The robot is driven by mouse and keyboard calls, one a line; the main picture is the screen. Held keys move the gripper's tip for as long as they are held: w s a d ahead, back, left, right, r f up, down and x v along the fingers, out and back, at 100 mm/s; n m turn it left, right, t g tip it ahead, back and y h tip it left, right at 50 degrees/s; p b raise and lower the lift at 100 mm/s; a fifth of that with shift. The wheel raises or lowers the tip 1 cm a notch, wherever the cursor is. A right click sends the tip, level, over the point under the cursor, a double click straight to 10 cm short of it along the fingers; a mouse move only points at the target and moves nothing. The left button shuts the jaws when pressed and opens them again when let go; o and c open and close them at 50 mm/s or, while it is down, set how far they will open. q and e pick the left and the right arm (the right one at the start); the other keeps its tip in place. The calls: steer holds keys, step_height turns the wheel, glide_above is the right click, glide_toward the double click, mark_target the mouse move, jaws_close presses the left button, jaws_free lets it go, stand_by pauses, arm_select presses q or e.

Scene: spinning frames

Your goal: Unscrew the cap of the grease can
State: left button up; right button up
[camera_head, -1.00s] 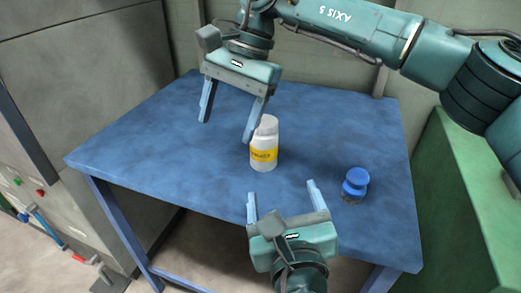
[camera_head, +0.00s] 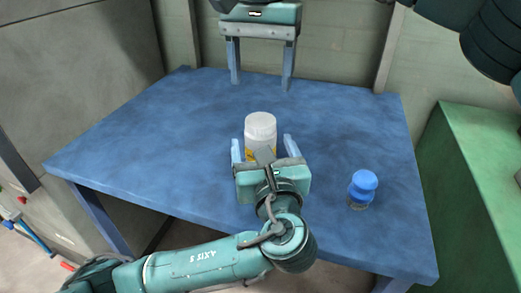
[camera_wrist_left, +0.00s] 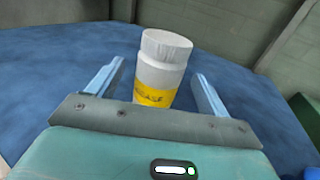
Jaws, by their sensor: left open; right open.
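The grease can is a white bottle (camera_head: 261,140) with a white cap (camera_head: 261,119) and a yellow label, upright on the blue table. My left gripper (camera_head: 264,146) is open, with one finger on each side of the can's body. In the left wrist view the can (camera_wrist_left: 158,82) stands between the two open fingers, with a gap on both sides, and its cap (camera_wrist_left: 166,45) shows at the top. The lower body is partly hidden by the gripper. My right gripper (camera_head: 261,84) is open and empty, behind the can near the table's back edge.
A small jar with a blue lid (camera_head: 362,186) stands on the blue table (camera_head: 130,140) to the right of the can. A green cabinet (camera_head: 470,190) is beyond the table's right edge. The left part of the table is clear.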

arm_select(q)
steer(key=shift+w+a, duration=0.15)
steer(key=shift+w, duration=0.8)
